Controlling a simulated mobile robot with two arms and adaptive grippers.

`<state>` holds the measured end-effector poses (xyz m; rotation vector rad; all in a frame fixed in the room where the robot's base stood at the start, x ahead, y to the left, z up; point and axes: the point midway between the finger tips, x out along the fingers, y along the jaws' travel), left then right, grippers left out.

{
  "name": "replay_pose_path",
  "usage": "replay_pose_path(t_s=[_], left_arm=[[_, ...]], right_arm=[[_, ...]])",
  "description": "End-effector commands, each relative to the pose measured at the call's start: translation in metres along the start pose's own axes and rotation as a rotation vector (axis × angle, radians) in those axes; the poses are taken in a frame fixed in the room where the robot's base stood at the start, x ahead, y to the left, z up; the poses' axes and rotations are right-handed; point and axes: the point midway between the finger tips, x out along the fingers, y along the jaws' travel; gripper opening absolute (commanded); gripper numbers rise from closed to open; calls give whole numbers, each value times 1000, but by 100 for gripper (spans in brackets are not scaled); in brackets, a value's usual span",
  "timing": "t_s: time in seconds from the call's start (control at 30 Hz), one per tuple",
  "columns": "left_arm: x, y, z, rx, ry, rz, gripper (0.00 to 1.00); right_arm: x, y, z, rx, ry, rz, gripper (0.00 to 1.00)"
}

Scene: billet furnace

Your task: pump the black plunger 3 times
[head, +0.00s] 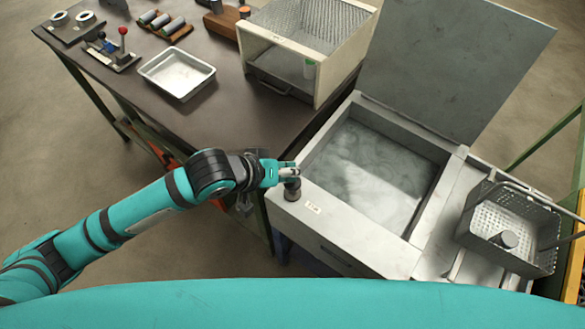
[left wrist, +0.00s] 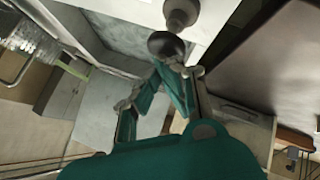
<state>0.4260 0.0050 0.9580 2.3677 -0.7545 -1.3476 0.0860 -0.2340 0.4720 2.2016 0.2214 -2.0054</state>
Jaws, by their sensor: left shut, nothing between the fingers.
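The black plunger (head: 292,190) stands upright on the front left corner of the grey tank's rim. In the left wrist view its dark round knob (left wrist: 166,44) shows at the top, with a grey collar beside it. My left gripper (head: 287,171) comes in from the left, its fingertips right at the top of the plunger. It also shows in the left wrist view (left wrist: 178,70), shut and empty, with its tips close to the knob. I cannot tell whether they touch it. My right gripper is in neither view.
The tank (head: 375,165) holds cloudy liquid, and its lid (head: 455,60) stands open behind. A perforated basket (head: 510,225) sits at the right. A dark table (head: 225,110) at the left carries a metal tray (head: 177,73) and a wire-mesh box (head: 300,50).

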Motion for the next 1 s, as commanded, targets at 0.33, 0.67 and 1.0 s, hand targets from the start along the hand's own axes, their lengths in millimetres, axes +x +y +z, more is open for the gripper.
replay_pose_path(t_s=[0.33,0.67,1.0], left_arm=[[1,-2,3,-2,-7,-4,0],[7,-7,7,-3,-7,-6,0],[8,-8,9,-3,-11,-7,0]], right_arm=[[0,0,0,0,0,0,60],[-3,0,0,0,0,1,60],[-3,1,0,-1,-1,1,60]])
